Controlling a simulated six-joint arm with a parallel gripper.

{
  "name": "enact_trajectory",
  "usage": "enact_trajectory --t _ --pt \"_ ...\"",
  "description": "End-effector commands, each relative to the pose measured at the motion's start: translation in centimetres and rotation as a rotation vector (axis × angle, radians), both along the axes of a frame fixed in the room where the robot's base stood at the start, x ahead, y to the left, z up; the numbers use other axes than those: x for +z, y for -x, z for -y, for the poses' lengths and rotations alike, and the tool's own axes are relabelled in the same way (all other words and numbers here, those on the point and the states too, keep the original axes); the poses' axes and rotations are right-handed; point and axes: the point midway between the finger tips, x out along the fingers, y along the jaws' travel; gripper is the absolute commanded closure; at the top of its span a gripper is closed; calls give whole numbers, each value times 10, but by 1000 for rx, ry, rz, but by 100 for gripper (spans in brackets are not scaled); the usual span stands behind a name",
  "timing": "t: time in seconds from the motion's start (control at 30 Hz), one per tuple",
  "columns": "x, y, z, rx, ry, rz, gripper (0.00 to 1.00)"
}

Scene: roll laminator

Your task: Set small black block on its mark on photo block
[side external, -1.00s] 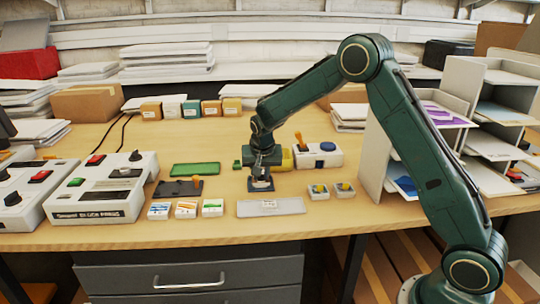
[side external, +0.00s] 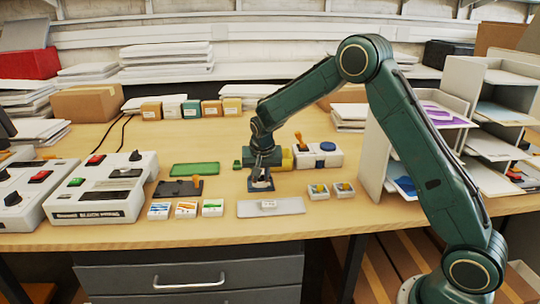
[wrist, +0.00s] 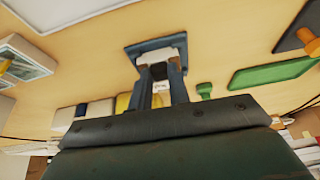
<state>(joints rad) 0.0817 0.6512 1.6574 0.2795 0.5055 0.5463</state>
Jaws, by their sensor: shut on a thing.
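My gripper (side external: 261,178) points down over a dark blue square base (side external: 261,186) near the middle of the bench. In the wrist view, the fingers (wrist: 160,72) are closed around a small dark piece (wrist: 158,72), mostly hidden between them. I take it for the small black block. A pale piece (wrist: 163,43) shows at the fingertips, above the dark blue base (wrist: 139,49). I cannot tell whether the held piece touches it. Several small picture-topped blocks lie to the left, including orange (side external: 186,209) and green (side external: 212,207) ones. I cannot tell which is the photo block or see a mark.
A pale flat plate (side external: 285,207) lies in front of the base. Two small trays (side external: 318,191) stand right of it. A green pad (side external: 195,169) and a dark plate with an orange knob (side external: 197,182) lie left. A white box with a blue knob (side external: 328,158) stands behind right.

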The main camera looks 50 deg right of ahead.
Motion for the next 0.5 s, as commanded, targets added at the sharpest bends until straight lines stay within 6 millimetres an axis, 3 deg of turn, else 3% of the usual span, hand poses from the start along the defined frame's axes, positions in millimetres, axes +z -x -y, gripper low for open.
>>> enact_trajectory --t 0.1,0.13,0.17,0.5 --pt "0 0 0 0 0 0 100" --pt "0 0 0 0 0 0 78" --pt "0 0 0 0 0 0 73" --pt "1 0 0 0 0 0 73"
